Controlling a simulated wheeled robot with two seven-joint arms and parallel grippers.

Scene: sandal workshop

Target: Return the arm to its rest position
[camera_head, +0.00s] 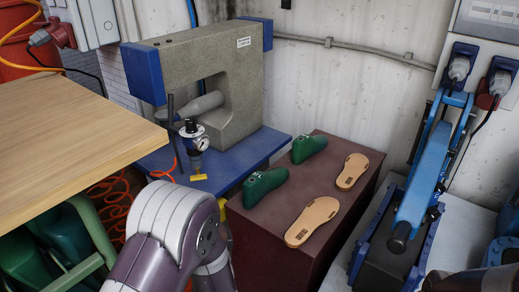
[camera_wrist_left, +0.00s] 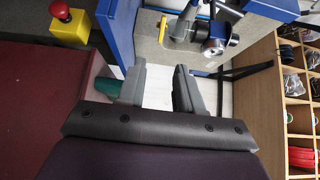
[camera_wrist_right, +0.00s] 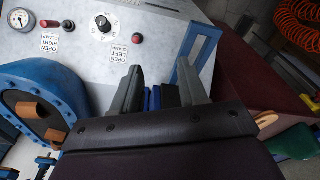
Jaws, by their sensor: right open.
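My left gripper (camera_wrist_left: 160,80) shows in the left wrist view with its two grey fingers apart and nothing between them. A green shoe last (camera_wrist_left: 105,88) lies partly behind its left finger. My right gripper (camera_wrist_right: 158,80) shows in the right wrist view, fingers apart and empty, in front of a grey panel. In the head view my left arm (camera_head: 180,232) rises from the bottom, its gripper out of sight. A bit of my right arm shows at the bottom right corner, also without its gripper.
A dark red table (camera_head: 338,200) holds two green lasts (camera_head: 264,184) and two tan soles (camera_head: 312,221). A grey press (camera_head: 210,75) on a blue base stands behind my left arm. A wooden tabletop (camera_head: 60,130) is at left. A blue machine (camera_head: 425,175) stands at right.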

